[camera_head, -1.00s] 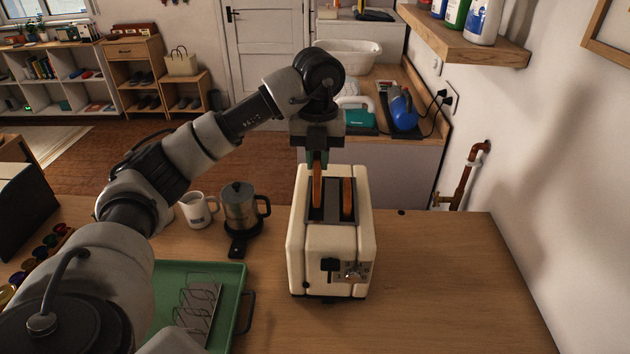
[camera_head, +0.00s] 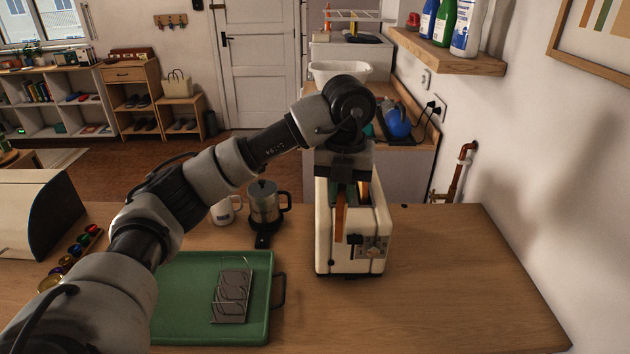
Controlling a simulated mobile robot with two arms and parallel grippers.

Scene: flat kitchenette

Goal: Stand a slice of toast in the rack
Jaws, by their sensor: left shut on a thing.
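My left gripper (camera_head: 346,182) points down over the cream toaster (camera_head: 327,240). It is shut on a slice of toast (camera_head: 340,218), seen nearly edge-on and upright. The slice's lower end overlaps the toaster's top front edge, so it looks lifted out of the slot; the exact gap is unclear. A second toast slice (camera_head: 364,191) shows in the right slot, partly hidden by my gripper. The wire toast rack (camera_head: 231,292) stands empty on the green tray (camera_head: 185,300), left of the toaster. My right gripper is out of view.
A moka pot (camera_head: 264,203) and a white mug (camera_head: 222,212) stand behind the tray. Coloured capsules (camera_head: 74,250) and a dark-fronted box (camera_head: 55,218) are at the left. The wooden counter (camera_head: 455,290) is clear right of the toaster. A wall shelf (camera_head: 450,56) holds bottles.

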